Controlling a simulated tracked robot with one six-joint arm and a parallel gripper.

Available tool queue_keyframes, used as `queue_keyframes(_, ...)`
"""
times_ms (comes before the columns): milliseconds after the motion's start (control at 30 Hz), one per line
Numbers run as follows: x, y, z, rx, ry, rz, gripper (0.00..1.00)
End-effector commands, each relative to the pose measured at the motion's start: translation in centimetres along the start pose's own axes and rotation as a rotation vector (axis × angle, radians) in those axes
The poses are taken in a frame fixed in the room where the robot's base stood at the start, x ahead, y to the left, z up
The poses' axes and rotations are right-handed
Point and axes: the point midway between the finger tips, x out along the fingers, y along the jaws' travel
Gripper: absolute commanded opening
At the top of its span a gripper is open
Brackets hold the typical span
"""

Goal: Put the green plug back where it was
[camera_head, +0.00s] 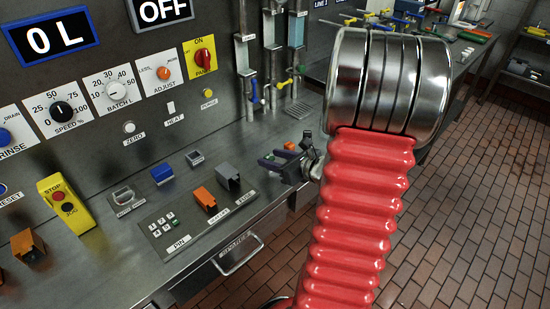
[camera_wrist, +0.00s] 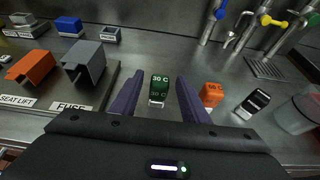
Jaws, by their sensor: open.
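In the wrist view a green plug (camera_wrist: 159,87) marked 30 C stands on the steel counter. It has a pale metal foot. My gripper (camera_wrist: 160,78) is open, with one dark purple finger on each side of the plug and a gap showing on both sides. The plug appears between the fingers; how far below them it is I cannot tell. In the head view my gripper (camera_head: 280,160) is low over the counter, right of the grey cover, and the green plug cannot be made out there. Which place the plug came from is not clear in these frames.
An orange plug (camera_wrist: 211,95) stands just right of my right finger, with a black plug (camera_wrist: 253,104) and a clear container (camera_wrist: 299,114) beyond. A grey cover (camera_wrist: 84,63) marked FUSE and an orange cover (camera_wrist: 30,70) marked SEAT LIFT are left. Taps (camera_wrist: 265,19) hang behind.

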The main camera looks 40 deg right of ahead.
Motion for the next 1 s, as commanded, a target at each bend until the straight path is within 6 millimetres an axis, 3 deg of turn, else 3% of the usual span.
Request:
queue_keyframes(200, -0.1, 0.0, 0.2, -0.001, 0.000, 0.000, 0.41)
queue_keyframes(367, -1.3, -0.1, 0.3, -0.001, -0.001, -0.003, 0.41)
queue_keyframes(1000, -10.1, -0.1, 0.2, -0.001, -0.001, -0.004, 0.41)
